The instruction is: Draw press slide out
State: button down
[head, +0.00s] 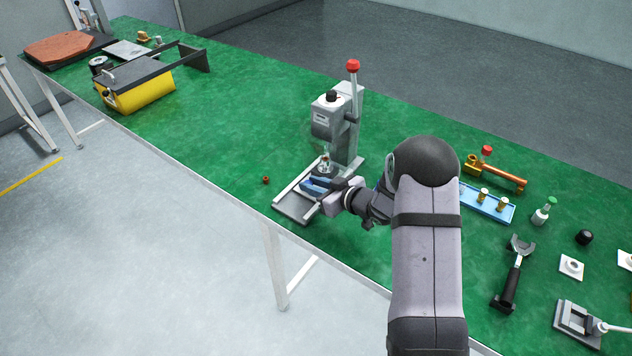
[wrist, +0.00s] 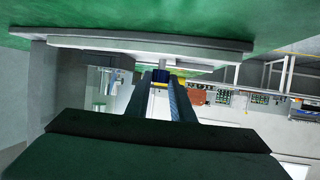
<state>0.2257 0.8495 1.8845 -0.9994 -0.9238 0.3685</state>
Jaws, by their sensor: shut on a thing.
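The grey press (head: 345,125) stands on the green bench in the middle of the head view, with a red-knobbed lever on top. Its press slide (head: 294,208) is a flat grey tray between pale rails at the base, reaching toward the bench's front edge. My gripper (head: 316,186) is low over the slide, in front of the press column, its blue fingers close together. In the wrist view my fingers (wrist: 162,88) are nearly parallel, with their tips at a small grey part below a wide pale plate (wrist: 150,46). The exact contact is hard to see.
A yellow box (head: 135,88) is far left. The bench between it and the press is clear.

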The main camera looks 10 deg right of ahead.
jog(key=s+a, duration=0.7)
jog(key=shift+b, duration=0.4)
jog(key=c, duration=1.8)
grip_release()
jog(key=shift+s+a, duration=0.1)
jog(key=shift+s+d+r, duration=0.15)
jog(key=shift+s+d, duration=0.05)
jog(key=shift+d, duration=0.1)
jog(key=shift+b+v, duration=0.3)
jog(key=shift+v, duration=3)
